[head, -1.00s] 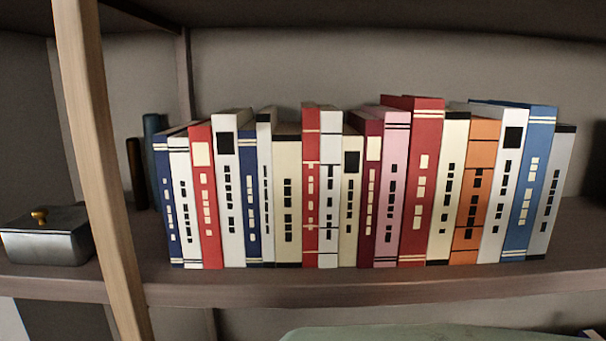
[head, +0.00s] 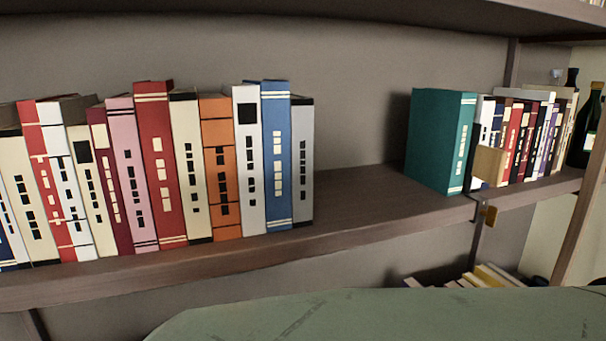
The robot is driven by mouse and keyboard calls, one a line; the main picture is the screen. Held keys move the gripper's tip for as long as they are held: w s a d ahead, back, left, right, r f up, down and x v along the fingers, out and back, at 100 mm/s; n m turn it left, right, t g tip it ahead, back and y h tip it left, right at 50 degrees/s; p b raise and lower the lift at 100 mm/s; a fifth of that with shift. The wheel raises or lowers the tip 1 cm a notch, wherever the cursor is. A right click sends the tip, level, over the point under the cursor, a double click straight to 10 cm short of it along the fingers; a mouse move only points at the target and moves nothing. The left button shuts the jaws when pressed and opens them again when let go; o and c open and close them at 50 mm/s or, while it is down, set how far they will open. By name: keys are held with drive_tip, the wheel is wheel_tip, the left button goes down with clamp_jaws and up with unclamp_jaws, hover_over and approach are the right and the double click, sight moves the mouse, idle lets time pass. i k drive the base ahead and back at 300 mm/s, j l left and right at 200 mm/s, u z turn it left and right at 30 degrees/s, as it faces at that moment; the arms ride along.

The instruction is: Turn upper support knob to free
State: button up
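A small brass-coloured piece (head: 490,215), possibly the knob, sits at the front edge of the shelf on the right, below the row of books. A pale wooden block (head: 488,165) stands just above it, in front of the books. Both are small, and I cannot tell which is the support knob or how it is turned. My gripper is not in view.
A long shelf (head: 360,210) holds a row of books on the left and a teal book (head: 440,140) on the right, with bare shelf between them. A dark bottle (head: 585,128) stands at far right. A green surface (head: 400,318) fills the bottom foreground.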

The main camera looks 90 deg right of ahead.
sight(491, 215)
drive_tip(key=z, duration=3.05)
drive_tip(key=j+z, duration=0.15)
drive_tip(key=z, duration=0.25)
drive_tip(key=k+j+z, duration=0.1)
drive_tip(key=z, duration=0.25)
drive_tip(key=k+j+z, duration=0.1)
drive_tip(key=z, duration=0.3)
drive_tip(key=k+j, duration=0.95)
drive_tip(key=i+l+z, duration=0.15)
drive_tip(key=i+l, duration=0.15)
drive_tip(key=l, duration=0.25)
drive_tip(key=i+l+z, duration=0.2)
drive_tip(key=i+l, duration=0.15)
drive_tip(key=l, duration=0.15)
drive_tip(key=i+j, duration=0.1)
drive_tip(key=j, duration=0.25)
drive_tip(key=i+j, duration=0.1)
drive_tip(key=j, duration=0.25)
